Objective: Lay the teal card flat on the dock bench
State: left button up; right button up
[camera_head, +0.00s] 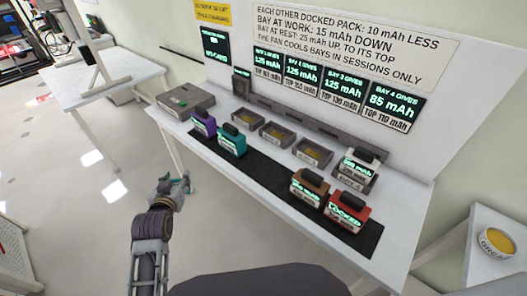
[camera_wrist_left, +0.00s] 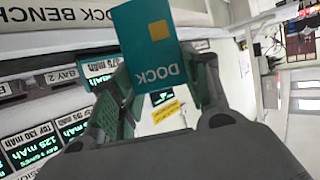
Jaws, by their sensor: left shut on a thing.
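The teal card (camera_wrist_left: 152,45) shows in the left wrist view, with a gold square and the word DOCK upside down. My left gripper (camera_wrist_left: 155,92) is shut on it, and the card stands out beyond the fingertips. In the head view my left gripper (camera_head: 179,186) is to the left of the dock bench (camera_head: 402,218), off its front edge and over the floor. The card is too small to make out surely there. The bench is long and white, with its label at the upper left of the left wrist view. My right gripper is out of view.
A black mat (camera_head: 268,177) along the bench front carries purple, teal, brown and red packs. Docking bays (camera_head: 276,134) stand behind, one holding a white pack (camera_head: 358,168). A grey box (camera_head: 185,101) sits at the left end. The bench's right end is clear.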

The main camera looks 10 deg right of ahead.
aim_at(399, 245)
jog(key=k+l, duration=0.7)
jog(key=k+l+z, duration=0.1)
jog(key=k+l, duration=0.65)
jog(key=l, duration=0.15)
